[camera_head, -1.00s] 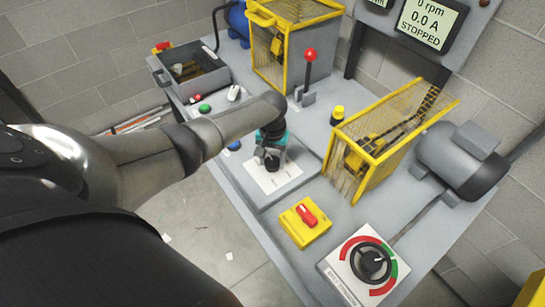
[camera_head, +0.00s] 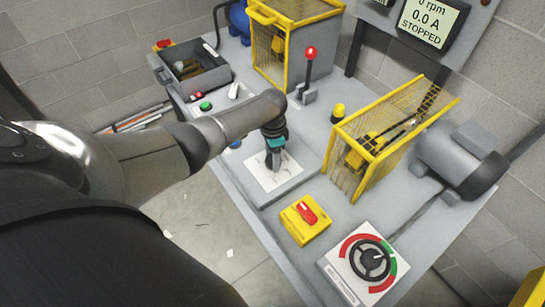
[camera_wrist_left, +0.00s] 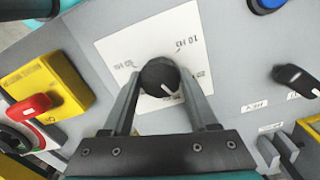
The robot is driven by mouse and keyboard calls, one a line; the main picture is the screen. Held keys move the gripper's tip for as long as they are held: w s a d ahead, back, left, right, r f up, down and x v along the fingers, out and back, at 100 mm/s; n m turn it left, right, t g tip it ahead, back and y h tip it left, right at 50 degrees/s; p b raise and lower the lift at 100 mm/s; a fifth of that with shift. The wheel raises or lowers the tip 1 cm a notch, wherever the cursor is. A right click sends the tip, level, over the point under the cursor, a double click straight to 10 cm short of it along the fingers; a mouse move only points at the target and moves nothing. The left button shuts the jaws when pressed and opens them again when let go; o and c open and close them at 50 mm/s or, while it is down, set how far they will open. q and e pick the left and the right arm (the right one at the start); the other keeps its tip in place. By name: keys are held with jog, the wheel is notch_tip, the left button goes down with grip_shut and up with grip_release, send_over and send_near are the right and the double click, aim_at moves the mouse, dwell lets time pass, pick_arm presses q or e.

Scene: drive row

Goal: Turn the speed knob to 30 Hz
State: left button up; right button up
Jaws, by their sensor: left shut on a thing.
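The speed knob (camera_wrist_left: 158,76) is round and black with a white pointer line, in the middle of a white scale plate (camera_wrist_left: 119,45). In the left wrist view the pointer aims down and slightly right, toward a label partly hidden by the fingers. A "10 Hz" label reads upside down above right of the knob; the others are too small to read surely. My left gripper (camera_wrist_left: 160,82) is shut on the knob, one finger on each side. In the head view my left gripper (camera_head: 273,163) points down at the plate (camera_head: 288,172) and hides the knob. My right gripper is not in view.
A yellow box with a red switch (camera_head: 306,214) stands right of the plate. A round red-and-green dial with a black handwheel (camera_head: 368,262) lies further right. Yellow mesh guards (camera_head: 378,135) and a red-knobbed lever (camera_head: 310,68) stand behind. The display (camera_head: 430,22) reads "STOPPED".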

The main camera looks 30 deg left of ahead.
pick_arm(q)
jog(key=shift+w+m, duration=0.1)
jog(key=shift+m, duration=2.1)
jog(key=o, duration=1.4)
jog(key=shift+c, duration=0.2)
notch_tip(320, 180, up, 15)
jog(key=p, duration=0.3)
jog(key=shift+r, duration=0.15)
